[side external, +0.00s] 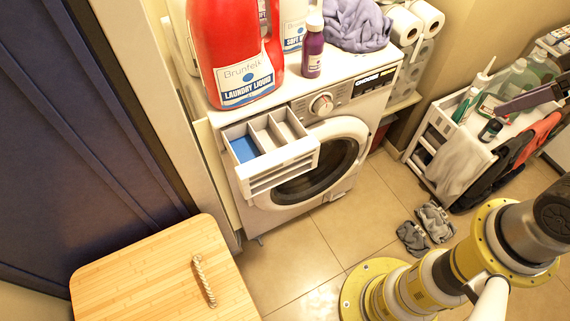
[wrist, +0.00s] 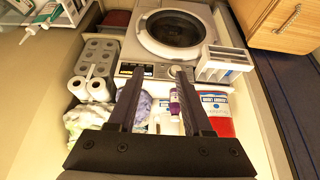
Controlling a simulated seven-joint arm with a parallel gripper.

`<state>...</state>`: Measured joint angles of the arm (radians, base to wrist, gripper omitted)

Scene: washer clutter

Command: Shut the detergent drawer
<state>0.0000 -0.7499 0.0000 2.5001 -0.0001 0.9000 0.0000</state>
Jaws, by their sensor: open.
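The detergent drawer (side external: 283,165) is pulled out of the upper left front of the white washing machine (side external: 330,100). Its open top shows several compartments, the left one with a blue bottom. In the wrist view the drawer (wrist: 222,68) sticks out to the right of the round door (wrist: 172,28). My gripper (wrist: 157,71) shows in the wrist view with its two dark fingers apart and nothing between them. In that picture the fingertips overlap the washer's control panel, left of the drawer. I cannot see contact with anything.
A red laundry liquid jug (side external: 235,50), a purple bottle (side external: 313,52) and a folded lilac cloth (side external: 357,25) stand on the washer. A wooden-lidded hamper (side external: 160,275) is front left. Floor before the washer is clear.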

